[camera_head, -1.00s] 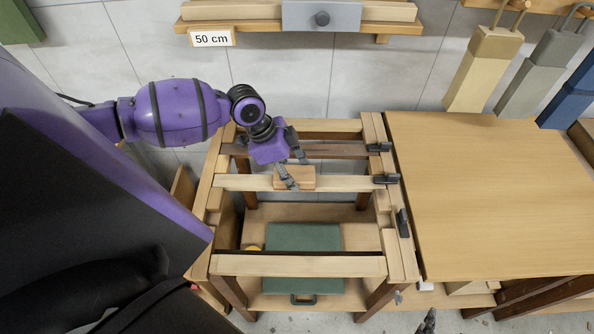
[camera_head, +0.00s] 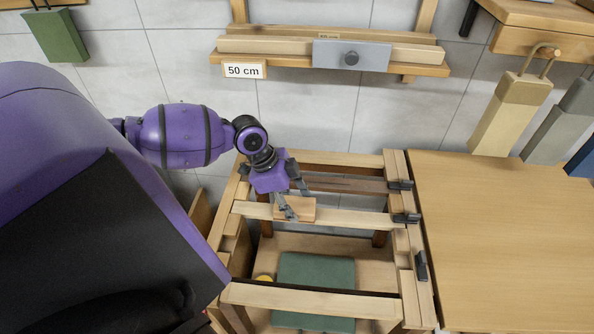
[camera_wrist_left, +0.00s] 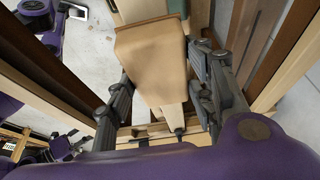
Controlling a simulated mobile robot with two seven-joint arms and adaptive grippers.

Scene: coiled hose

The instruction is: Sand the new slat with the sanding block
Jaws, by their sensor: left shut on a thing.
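The new slat (camera_head: 352,217) is a pale wooden bar lying across the wooden frame, its right end by a black clamp (camera_head: 406,218). I take this pale bar to be the new slat. The sanding block (camera_head: 306,211) is a tan block on the slat, left of its middle. My left gripper (camera_head: 287,207) is shut on the block from above. In the left wrist view the block (camera_wrist_left: 152,58) fills the space between the two grey fingers and hides part of the slat.
A darker slat (camera_head: 345,184) runs behind the pale one, with another black clamp (camera_head: 400,185). A bare tabletop (camera_head: 510,240) adjoins on the right. A green case (camera_head: 316,272) lies below the frame.

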